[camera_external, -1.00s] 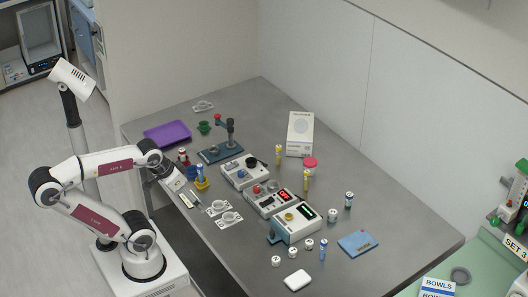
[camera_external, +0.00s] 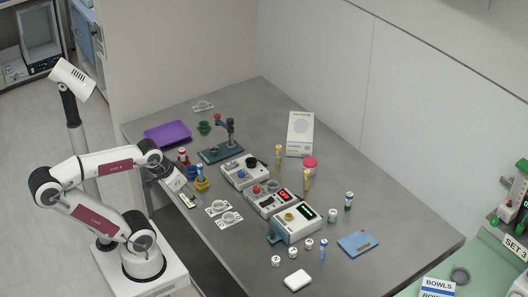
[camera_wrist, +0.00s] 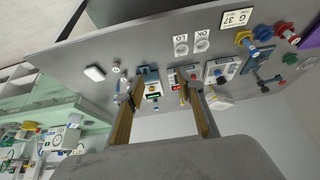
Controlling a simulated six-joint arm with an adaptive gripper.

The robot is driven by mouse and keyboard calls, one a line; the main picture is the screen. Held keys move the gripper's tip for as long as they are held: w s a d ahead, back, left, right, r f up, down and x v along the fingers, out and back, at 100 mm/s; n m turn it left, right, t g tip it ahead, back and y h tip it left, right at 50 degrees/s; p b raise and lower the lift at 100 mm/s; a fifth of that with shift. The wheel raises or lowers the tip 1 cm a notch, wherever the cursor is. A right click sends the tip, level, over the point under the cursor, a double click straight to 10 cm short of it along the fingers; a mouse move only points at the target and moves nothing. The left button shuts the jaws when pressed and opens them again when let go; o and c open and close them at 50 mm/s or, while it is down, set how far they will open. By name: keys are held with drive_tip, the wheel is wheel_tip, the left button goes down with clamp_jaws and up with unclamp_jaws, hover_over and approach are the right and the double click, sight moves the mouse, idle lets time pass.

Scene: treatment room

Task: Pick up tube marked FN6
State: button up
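Several capped tubes stand on the grey table, and I cannot read FN6 on any of them. Two yellow tubes stand at the back, one near the white box (camera_external: 278,154) and one by the red-lidded jar (camera_external: 306,180). A blue-white tube (camera_external: 348,201) stands at right, and another (camera_external: 323,250) near the front edge. A blue tube (camera_external: 200,171) stands in a yellow holder (camera_external: 202,185). My gripper (camera_external: 194,202) is over the table's left edge, beside that holder. In the wrist view my gripper (camera_wrist: 160,88) has its two fingers wide apart, with nothing held between them.
White and grey devices (camera_external: 270,198) fill the table's middle. A purple tray (camera_external: 167,134), white box (camera_external: 300,133), blue notebook (camera_external: 358,243) and white block (camera_external: 297,280) lie around them. Two marked dishes (camera_external: 229,219) lie near the left edge. The right rear tabletop is clear.

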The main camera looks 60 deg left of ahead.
drive_tip(key=w+d+f+m+t+h, duration=0.15)
drive_tip(key=w+d, duration=0.25)
drive_tip(key=w, duration=0.4)
drive_tip(key=w+d+f+t, duration=0.1)
drive_tip(key=w+d+f, duration=0.25)
drive_tip(key=w, duration=0.35)
drive_tip(key=w+d+f+m+t+h, duration=0.1)
drive_tip(key=w+d, duration=0.4)
drive_tip(key=w, duration=0.3)
drive_tip(key=m+t+h, duration=0.1)
drive_tip(key=t+h, duration=0.1)
drive_tip(key=t, duration=0.1)
approach(323, 250)
drive_tip(key=w+r, duration=0.1)
drive_tip(key=w, duration=0.2)
drive_tip(key=shift+s+f+m+t, duration=0.15)
drive_tip(key=shift+f+m+t, duration=0.1)
drive_tip(key=shift+f+t, duration=0.15)
drive_tip(key=shift+x, duration=1.3)
drive_tip(key=shift+d, duration=0.1)
